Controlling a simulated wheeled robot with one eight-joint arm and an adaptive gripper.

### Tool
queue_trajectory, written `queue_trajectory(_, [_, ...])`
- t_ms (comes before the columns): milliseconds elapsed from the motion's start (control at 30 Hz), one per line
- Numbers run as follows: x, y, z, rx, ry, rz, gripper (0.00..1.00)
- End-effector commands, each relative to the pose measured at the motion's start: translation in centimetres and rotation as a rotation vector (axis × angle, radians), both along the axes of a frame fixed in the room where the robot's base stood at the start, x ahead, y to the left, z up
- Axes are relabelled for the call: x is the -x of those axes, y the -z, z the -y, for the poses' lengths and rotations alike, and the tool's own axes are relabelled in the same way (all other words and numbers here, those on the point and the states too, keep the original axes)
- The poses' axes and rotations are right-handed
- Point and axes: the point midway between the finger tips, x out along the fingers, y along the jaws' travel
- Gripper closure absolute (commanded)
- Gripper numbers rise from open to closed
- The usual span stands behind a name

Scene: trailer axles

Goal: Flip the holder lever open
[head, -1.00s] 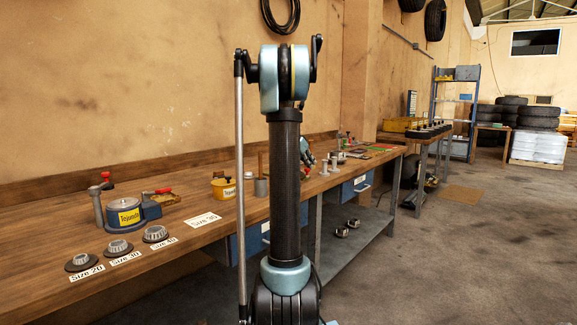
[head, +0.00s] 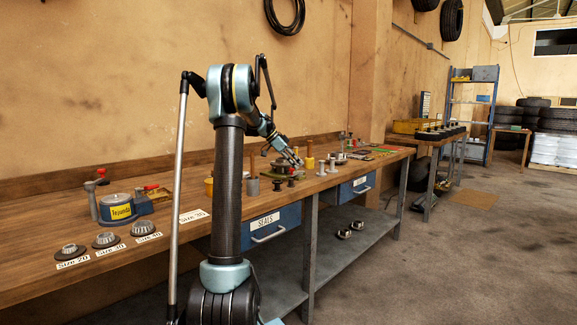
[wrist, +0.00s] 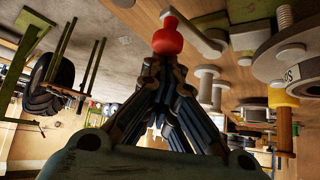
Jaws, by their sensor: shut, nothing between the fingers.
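My gripper (wrist: 165,78) is shut and empty, its fingers pointing at a red knob (wrist: 168,36) in the wrist view, which looks upside down. The knob is just beyond the fingertips; I cannot tell whether they touch. A round grey metal part (wrist: 262,45), likely the holder, is to the right of the knob. In the head view my gripper (head: 296,160) is low over the bench beside a dark round fixture (head: 284,166); the lever is not clear there.
White spools (head: 322,168) and a yellow-handled tool (head: 310,155) stand close to my gripper on the bench (head: 160,240). A wooden-handled tool (head: 253,172) stands to its left. A blue pot (head: 117,209) and several gears (head: 106,239) are farther left. The floor at right is open.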

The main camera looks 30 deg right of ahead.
Motion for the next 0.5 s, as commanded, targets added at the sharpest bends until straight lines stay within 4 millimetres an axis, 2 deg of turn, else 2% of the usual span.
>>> queue_trajectory(200, [0.49, 0.06, 0.85, -0.002, 0.013, 0.001, 1.00])
queue_trajectory(500, [0.48, 0.10, 0.87, -0.003, 0.013, 0.002, 1.00])
